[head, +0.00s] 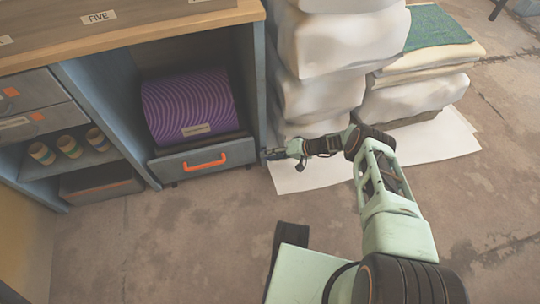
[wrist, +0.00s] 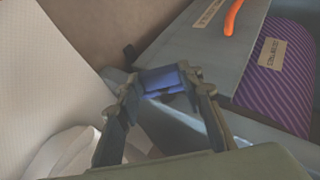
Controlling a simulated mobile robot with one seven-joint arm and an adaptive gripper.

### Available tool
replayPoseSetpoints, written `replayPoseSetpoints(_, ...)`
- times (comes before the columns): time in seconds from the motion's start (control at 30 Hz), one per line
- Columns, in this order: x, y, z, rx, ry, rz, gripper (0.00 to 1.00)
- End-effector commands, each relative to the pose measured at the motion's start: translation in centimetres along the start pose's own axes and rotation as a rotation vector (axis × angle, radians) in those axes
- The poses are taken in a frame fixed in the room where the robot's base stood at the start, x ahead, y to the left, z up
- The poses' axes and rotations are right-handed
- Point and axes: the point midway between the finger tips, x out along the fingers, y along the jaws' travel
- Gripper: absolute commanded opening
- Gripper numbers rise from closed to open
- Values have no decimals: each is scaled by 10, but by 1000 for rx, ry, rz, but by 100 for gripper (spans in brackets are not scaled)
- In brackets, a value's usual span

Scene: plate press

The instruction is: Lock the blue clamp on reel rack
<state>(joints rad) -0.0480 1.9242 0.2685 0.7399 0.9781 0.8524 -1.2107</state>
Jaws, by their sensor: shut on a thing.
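The blue clamp (wrist: 160,78) is between my gripper's fingertips in the wrist view, at the edge of the rack's grey-blue upright. My gripper (wrist: 161,91) is shut on it. In the head view my gripper (head: 275,154) reaches in from the right to the lower right corner of the reel rack (head: 258,85). The clamp is too small and covered there to make out clearly. A purple patterned reel (head: 190,105) sits in the rack's bay; it also shows in the wrist view (wrist: 283,85). I cannot tell the clamp's lock position.
Below the reel is a drawer (head: 215,155) with an orange handle (head: 205,163). White stacked sacks (head: 325,55) stand close to the right of the rack, on white sheets (head: 430,140). Several small rolls (head: 69,146) sit on the left shelf. The floor (head: 170,235) in front is clear.

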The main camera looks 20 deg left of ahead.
Motion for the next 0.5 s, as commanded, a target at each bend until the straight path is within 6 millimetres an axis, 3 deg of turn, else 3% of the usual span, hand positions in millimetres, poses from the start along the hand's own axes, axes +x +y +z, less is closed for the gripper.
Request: replayPoseSetpoints(0.5,0,2,-1,28,3,-66,10)
